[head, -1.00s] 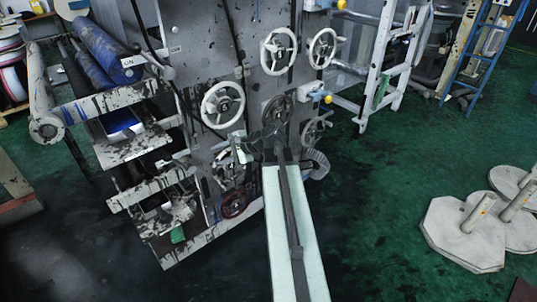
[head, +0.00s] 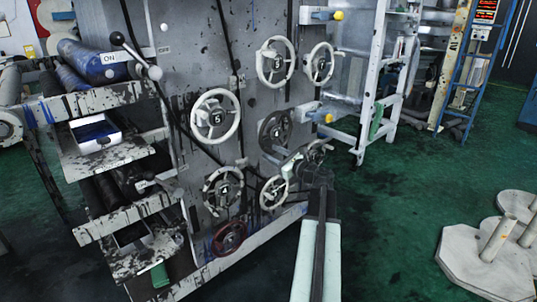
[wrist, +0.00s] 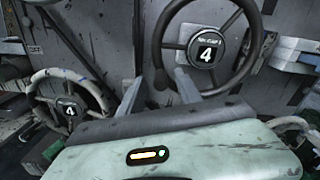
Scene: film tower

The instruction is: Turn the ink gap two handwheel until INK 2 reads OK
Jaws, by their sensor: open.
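Several handwheels stand on a grey, ink-spattered panel. In the head view, a dark grey wheel (head: 263,133) marked 4 is just left of and beyond my gripper (head: 293,160). A white wheel (head: 205,187) also marked 4 is lower left, with a smaller white wheel (head: 264,203) below the gripper. I cannot tell which is ink gap two. In the wrist view, the dark wheel (wrist: 252,45) fills the upper middle. My open gripper (wrist: 158,90) has its fingers apart around the wheel's lower-left rim; contact is unclear. A red-lit display (head: 485,10) is too small to read.
More white wheels (head: 237,112) sit above, and a dark red wheel (head: 229,250) is low. Rollers and trays (head: 105,158) project at left. A white frame (head: 374,80) stands at right. Pale weights (head: 470,265) lie lower right. Green floor between is open.

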